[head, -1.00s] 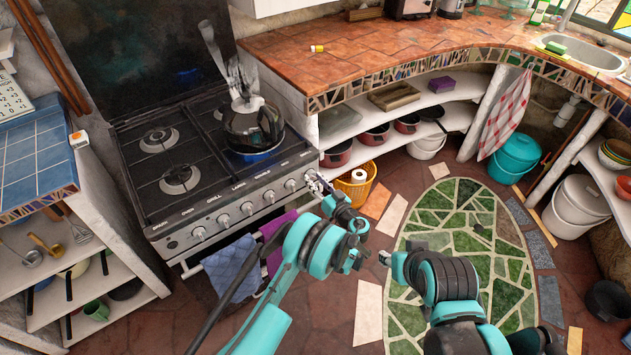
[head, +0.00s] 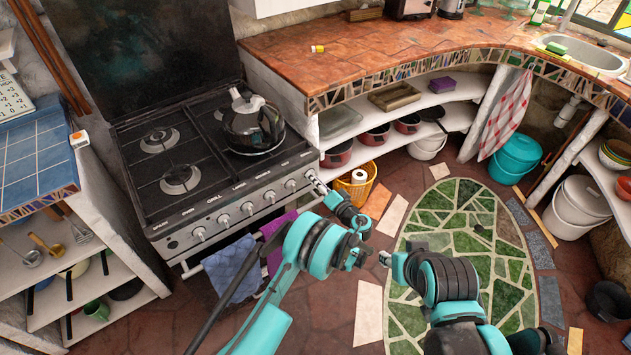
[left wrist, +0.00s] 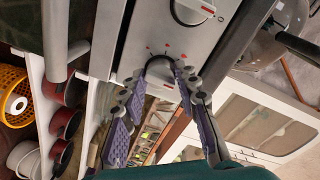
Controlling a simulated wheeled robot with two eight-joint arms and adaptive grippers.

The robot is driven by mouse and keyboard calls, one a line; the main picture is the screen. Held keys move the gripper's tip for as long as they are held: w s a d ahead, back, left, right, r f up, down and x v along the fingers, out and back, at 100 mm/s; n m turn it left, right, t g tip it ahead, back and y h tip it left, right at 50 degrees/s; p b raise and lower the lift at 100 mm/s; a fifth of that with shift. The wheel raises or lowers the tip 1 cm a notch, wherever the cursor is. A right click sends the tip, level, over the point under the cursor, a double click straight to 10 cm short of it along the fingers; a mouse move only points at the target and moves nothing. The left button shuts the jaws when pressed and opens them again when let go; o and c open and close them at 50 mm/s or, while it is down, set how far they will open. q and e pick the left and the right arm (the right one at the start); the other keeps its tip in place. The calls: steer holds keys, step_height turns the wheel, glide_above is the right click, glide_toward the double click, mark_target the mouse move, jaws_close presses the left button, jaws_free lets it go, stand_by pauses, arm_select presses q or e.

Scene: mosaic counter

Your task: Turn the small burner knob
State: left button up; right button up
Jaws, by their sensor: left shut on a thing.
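The stove's (head: 165,215) front panel carries a row of knobs. My left gripper (head: 316,180) is at the panel's right end, on the last knob, whose head-view outline is largely hidden by the fingers. In the left wrist view, the fingertips (left wrist: 160,66) close around the small burner knob (left wrist: 159,62), with red marks on the panel above it. A dark kettle (head: 253,128) stands on the front right burner. No flame or steam shows there. My right gripper (head: 385,259) is over the floor, away from the stove; its jaws are too small to read.
Another knob (left wrist: 192,8) lies close beside the held one. Blue and purple towels (head: 232,268) hang at the stove's front. A yellow basket (head: 356,187) stands on the floor right of the stove. The green mosaic floor patch (head: 465,225) is mostly clear.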

stand_by(0.5)
arm_select(q)
steer(key=o, duration=1.2)
steer(key=shift+w, duration=0.1)
steer(key=shift+c, duration=0.2)
steer(key=v, duration=0.7)
steer(key=shift+s, duration=0.25)
steer(key=shift+d, duration=0.1)
